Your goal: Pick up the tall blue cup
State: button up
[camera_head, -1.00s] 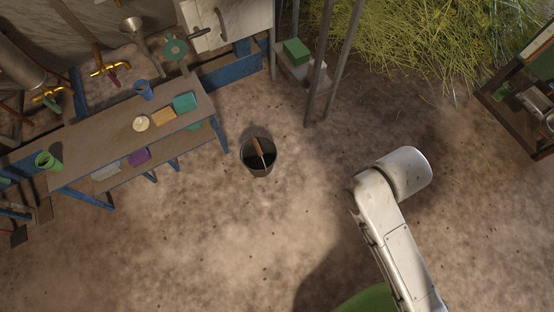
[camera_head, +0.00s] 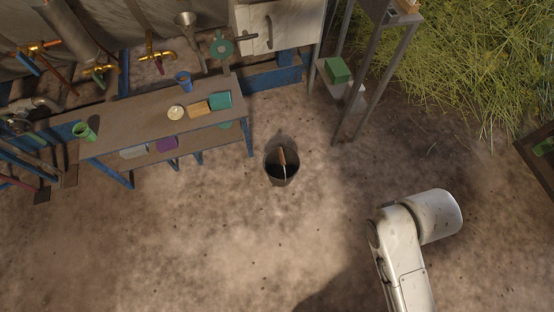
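The tall blue cup (camera_head: 184,81) stands near the back edge of the brown bench (camera_head: 120,122), towards its right half. A green cup (camera_head: 84,132) is at the left end of the same bench and looks tilted. My white arm shows at the lower right, far from the bench. My gripper is outside the picture, so its state and anything in it are hidden.
In front of the blue cup are a pale round item (camera_head: 175,112), an orange block (camera_head: 198,108) and a teal box (camera_head: 220,100). A dark bucket (camera_head: 280,164) stands on the ground right of the bench. A metal stand (camera_head: 372,70) is behind it. The foreground ground is clear.

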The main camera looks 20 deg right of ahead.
aim_at(182, 77)
jog(key=i+j, duration=0.15)
jog(key=i, duration=0.5)
jog(key=i+j, duration=0.15)
jog(key=i, duration=0.5)
jog(key=i+j, duration=0.15)
jog(key=i, duration=0.5)
jog(key=j+u, duration=0.05)
